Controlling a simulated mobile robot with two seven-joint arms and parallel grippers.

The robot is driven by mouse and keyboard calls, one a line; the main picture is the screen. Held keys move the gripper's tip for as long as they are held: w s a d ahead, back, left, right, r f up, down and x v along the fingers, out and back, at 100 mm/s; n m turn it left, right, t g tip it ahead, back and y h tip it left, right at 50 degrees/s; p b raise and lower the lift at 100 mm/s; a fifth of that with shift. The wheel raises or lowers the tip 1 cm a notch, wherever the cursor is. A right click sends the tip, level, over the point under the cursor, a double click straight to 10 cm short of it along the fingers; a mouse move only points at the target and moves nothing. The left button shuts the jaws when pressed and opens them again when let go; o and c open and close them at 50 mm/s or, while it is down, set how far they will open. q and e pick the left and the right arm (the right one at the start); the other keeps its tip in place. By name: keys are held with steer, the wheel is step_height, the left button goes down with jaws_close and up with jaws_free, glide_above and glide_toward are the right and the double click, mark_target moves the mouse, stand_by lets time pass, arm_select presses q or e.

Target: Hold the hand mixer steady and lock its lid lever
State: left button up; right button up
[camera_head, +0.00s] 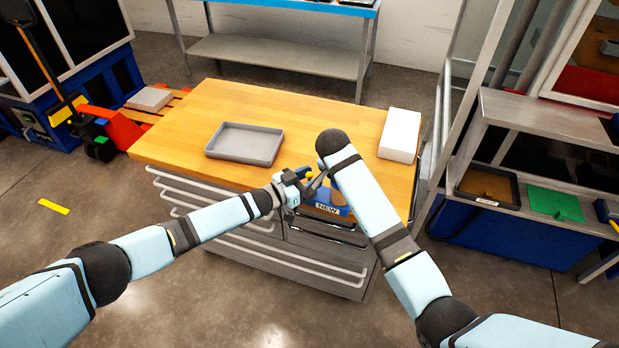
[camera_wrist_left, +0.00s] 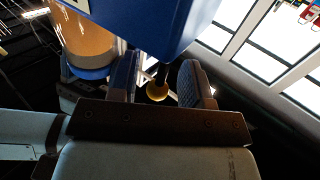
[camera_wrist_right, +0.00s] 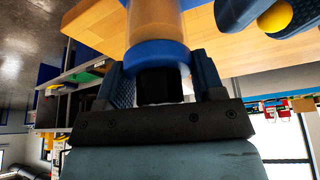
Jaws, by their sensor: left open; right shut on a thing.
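The hand mixer shows an amber cylinder with a blue collar in the left wrist view (camera_wrist_left: 88,45) and the right wrist view (camera_wrist_right: 157,50). My right gripper (camera_wrist_right: 165,88) is shut on its dark part just below the collar. In the head view my right forearm hides most of that grip. The lid lever ends in a yellow ball (camera_wrist_left: 157,91) on a dark rod. My left gripper (camera_wrist_left: 160,80) is open with its fingers either side of the ball; contact is unclear. The ball also shows at the right wrist view's upper right (camera_wrist_right: 275,16).
A blue part labelled NEW (camera_head: 327,209) is beside the grippers, at the wooden-topped drawer cabinet's (camera_head: 205,110) front edge. A grey tray (camera_head: 245,144) and a white box (camera_head: 400,134) stand on the top. A shelf unit (camera_head: 520,112) is at right.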

arm_select(q)
jaws_close()
steer(key=shift+s+d+m+g+y, duration=0.3)
steer(key=shift+d+m+y, duration=0.25)
steer(key=shift+m+y, duration=0.5)
steer(key=shift+s+d+f+m+y, duration=0.1)
steer(key=shift+d+f+m+y, duration=0.25)
steer(key=shift+m, duration=0.3)
steer(key=shift+s+d+m+y, duration=0.1)
steer(key=shift+m+y, duration=0.3)
steer(key=shift+m, duration=0.2)
jaws_free()
